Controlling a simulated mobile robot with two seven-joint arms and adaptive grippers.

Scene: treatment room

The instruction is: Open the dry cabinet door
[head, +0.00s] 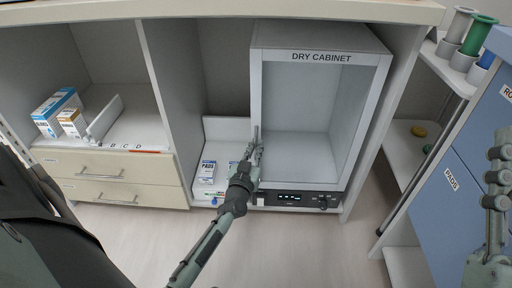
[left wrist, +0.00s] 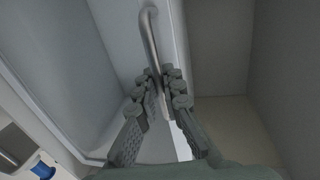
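The dry cabinet (head: 318,57) stands under the counter, a pale box with a labelled top rail and a lit control panel below. Its framed, see-through door (head: 255,95) looks shut. The bar-shaped door handle (left wrist: 150,35) is on the door's left edge. My left gripper (head: 256,145) is at that edge; in the left wrist view its fingers (left wrist: 164,82) lie on both sides of the bar and look closed on it. My right gripper (head: 500,165) is at the far right, away from the cabinet; its finger opening is unclear.
Left of the cabinet is an open bay with a small box (head: 207,171), then drawers (head: 115,190) and a shelf with boxes (head: 58,113). At right are a shelf rack (head: 408,150) and a blue cabinet (head: 450,190). Bare floor lies in front.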

